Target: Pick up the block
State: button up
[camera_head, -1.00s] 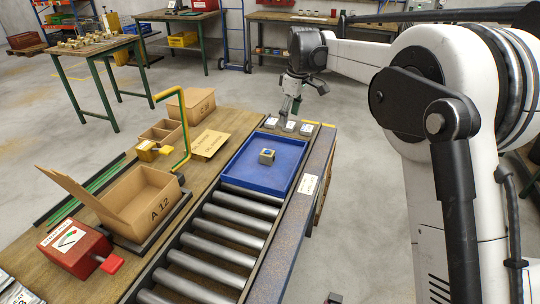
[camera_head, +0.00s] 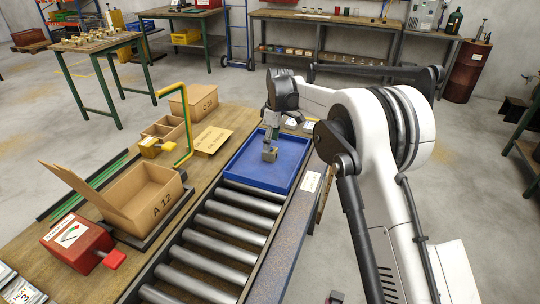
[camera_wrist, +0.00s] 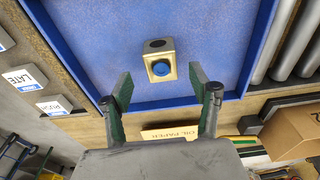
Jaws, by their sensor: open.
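The block (camera_wrist: 159,60) is a small brass-coloured cube with a blue round plug in one face and a dark hole in another. It lies in the blue tray (camera_head: 243,174); in the head view the block (camera_head: 269,154) shows just below my gripper. My gripper (camera_wrist: 162,92) is open and empty in the wrist view. Its two green-padded fingers stand apart on either side of the block's line, with the block beyond the fingertips. I see no contact between fingers and block.
Rollers (camera_head: 220,235) run in front of the tray. An open cardboard box marked A 12 (camera_head: 160,200) and a yellow bent pipe (camera_head: 187,125) stand to the left. Labelled plates (camera_wrist: 54,105) lie beside the tray. The tray floor around the block is clear.

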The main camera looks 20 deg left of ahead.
aim_at(270, 154)
jog(key=shift+a+f, duration=0.2)
jog(key=shift+f, duration=2.55)
grip_shut()
